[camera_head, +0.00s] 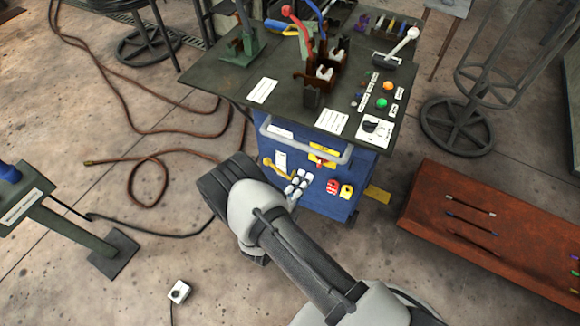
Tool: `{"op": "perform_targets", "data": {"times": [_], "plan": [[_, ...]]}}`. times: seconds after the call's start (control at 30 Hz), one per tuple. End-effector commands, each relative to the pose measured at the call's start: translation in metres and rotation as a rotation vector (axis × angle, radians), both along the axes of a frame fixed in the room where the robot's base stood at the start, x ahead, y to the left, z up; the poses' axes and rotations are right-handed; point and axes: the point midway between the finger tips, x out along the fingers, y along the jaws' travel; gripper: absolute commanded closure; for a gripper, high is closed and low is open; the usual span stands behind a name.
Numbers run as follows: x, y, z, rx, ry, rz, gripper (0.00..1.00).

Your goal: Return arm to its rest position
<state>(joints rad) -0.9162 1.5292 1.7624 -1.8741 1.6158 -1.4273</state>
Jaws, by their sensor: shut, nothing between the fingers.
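My arm reaches up from the lower right to a dark joint near the middle. My gripper (298,187) shows small and partly hidden behind the arm, in front of the blue cabinet (325,205). It is shut and empty. I cannot tell whether it touches the cabinet front. No capstan drum can be made out clearly.
The cabinet has a dark worktop (222,72) with levers and buttons, and a grey handle rail (300,145). A rust-red bench (430,195) stands right. A green pedal stand (70,235) is left. A brown hose (140,180) and a white box (179,291) lie on the floor.

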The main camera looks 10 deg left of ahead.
Motion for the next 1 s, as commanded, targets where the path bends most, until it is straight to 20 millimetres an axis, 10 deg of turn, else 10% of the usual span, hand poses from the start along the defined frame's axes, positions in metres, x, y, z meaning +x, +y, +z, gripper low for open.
{"op": "perform_targets", "data": {"times": [0.53,0.77,1.0], "plan": [[0.006,-0.006,0.013,0.04,-0.017,-0.042,1.0],[0.027,-0.066,0.105,0.35,-0.162,-0.37,1.0],[0.003,-0.152,0.201,0.781,-0.423,-0.8,1.0]]}}
